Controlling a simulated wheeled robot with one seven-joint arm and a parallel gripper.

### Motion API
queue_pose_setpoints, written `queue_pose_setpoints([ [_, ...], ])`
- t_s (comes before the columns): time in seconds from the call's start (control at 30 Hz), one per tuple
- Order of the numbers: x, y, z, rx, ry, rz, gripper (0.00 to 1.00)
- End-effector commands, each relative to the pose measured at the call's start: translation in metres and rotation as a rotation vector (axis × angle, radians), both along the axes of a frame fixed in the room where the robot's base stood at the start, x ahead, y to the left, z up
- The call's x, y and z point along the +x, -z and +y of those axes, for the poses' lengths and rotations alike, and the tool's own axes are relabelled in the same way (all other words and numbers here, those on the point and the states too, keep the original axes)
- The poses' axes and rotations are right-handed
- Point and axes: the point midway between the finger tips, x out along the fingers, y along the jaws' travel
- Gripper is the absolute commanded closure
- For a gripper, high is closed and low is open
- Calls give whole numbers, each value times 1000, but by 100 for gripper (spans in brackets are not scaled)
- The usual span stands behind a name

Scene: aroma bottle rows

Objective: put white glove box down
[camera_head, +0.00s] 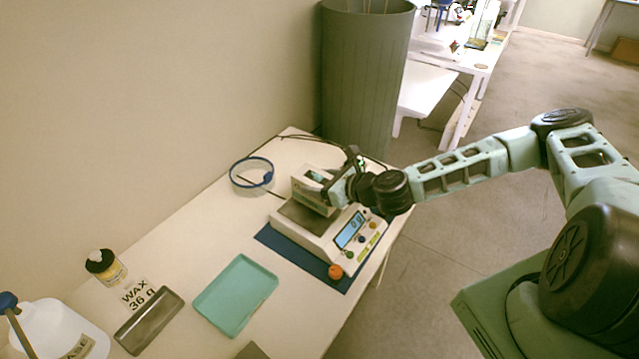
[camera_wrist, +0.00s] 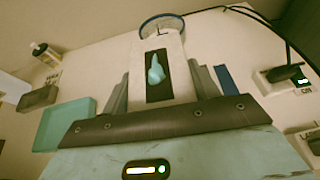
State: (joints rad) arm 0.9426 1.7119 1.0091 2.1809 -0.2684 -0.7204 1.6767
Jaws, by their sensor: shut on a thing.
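The white glove box (camera_head: 311,190) is at the scale's far edge in the head view. In the wrist view the white glove box (camera_wrist: 172,46) shows a dark panel with a pale blue glove picture. My gripper (camera_head: 333,187) is shut on it, with a finger on each side in the wrist view (camera_wrist: 160,88). The box is over the metal pan of a white scale (camera_head: 318,238); I cannot tell whether it touches the pan. The scale's blue display is lit, its digits too small to read surely.
The scale stands on a blue mat (camera_head: 266,236) with an orange ball (camera_head: 335,271) by its front corner. A blue-rimmed round dish (camera_head: 251,172) sits behind. A tall green bin (camera_head: 365,80) stands beyond.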

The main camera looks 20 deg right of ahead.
Motion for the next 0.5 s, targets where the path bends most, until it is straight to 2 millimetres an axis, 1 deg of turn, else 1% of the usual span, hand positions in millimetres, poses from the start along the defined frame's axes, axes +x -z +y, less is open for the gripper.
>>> queue_pose_setpoints([
  [0.1,0,9,1,0,-1,-1,69],
  [0.37,0,10,1,-1,-2,-2,69],
  [0.47,0,14,0,0,-1,-1,69],
  [0.5,0,13,0,0,-1,-1,35],
])
